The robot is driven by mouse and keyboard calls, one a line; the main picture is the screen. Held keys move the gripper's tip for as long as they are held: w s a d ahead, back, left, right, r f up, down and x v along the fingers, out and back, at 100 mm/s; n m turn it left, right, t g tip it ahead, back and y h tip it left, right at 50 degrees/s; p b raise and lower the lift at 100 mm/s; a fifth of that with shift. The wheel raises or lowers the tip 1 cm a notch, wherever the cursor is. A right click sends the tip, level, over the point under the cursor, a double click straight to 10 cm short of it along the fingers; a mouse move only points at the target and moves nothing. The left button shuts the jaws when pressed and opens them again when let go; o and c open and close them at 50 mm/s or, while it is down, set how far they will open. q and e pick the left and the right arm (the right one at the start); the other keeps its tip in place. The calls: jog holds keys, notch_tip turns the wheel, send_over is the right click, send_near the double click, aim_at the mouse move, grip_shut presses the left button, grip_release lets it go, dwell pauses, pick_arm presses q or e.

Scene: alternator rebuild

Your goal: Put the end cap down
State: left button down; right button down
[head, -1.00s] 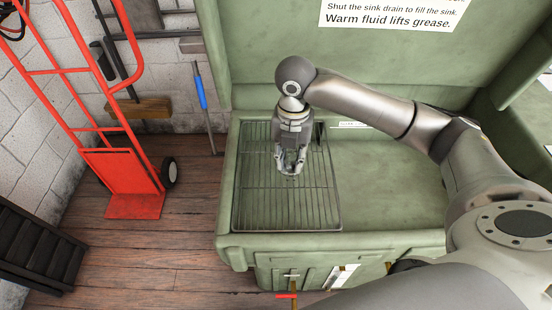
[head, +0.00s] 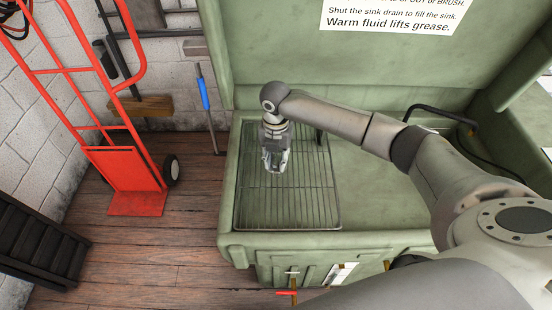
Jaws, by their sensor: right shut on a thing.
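My right gripper (head: 275,168) is over the left part of the wire rack (head: 290,205) in the green wash sink, pointing down. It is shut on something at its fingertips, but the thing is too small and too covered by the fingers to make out. I take it to be the end cap, though I cannot see its shape. I cannot tell whether it touches the rack. My left gripper does not show.
The green sink's front rim (head: 330,240) runs below the rack, and its basin floor (head: 375,200) to the right is clear. A black hose (head: 440,112) lies at the back right. A red hand truck (head: 125,170) stands on the wood floor at left.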

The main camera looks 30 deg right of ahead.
aim_at(276, 162)
jog(key=shift+f, duration=0.4)
jog(key=shift+f, duration=0.15)
jog(key=c, duration=1.2)
grip_release()
jog(key=shift+o, duration=0.2)
notch_tip(276, 162, up, 12)
jog(key=b, duration=0.1)
jog(key=shift+r+b, duration=0.2)
jog(key=shift+b, duration=0.1)
jog(key=shift+f, duration=0.1)
